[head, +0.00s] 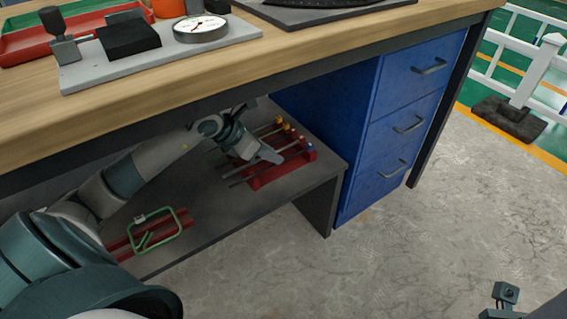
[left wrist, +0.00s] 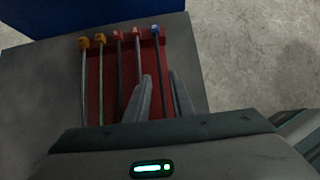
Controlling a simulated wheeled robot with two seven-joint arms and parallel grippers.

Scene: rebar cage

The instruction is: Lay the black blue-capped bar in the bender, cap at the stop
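The blue-capped bar (left wrist: 162,62) lies at the right end of a row of bars on a red rack (left wrist: 149,97) on the shelf under the bench. It looks dark grey, with its blue cap at the far end. My left gripper (head: 272,157) reaches in over the rack. In the left wrist view its two open fingers (left wrist: 163,88) stand either side of the blue-capped bar, apart from each other; I cannot tell how far above it they are. I cannot identify the bender with certainty.
Other bars with yellow-orange and red caps lie left of the blue one. A green frame (head: 155,230) lies on the shelf (head: 215,207). Blue drawers (head: 412,125) stand right of it. The bench top (head: 245,60) overhangs, carrying a dial gauge (head: 200,28) and a dark scaled plate (head: 325,12).

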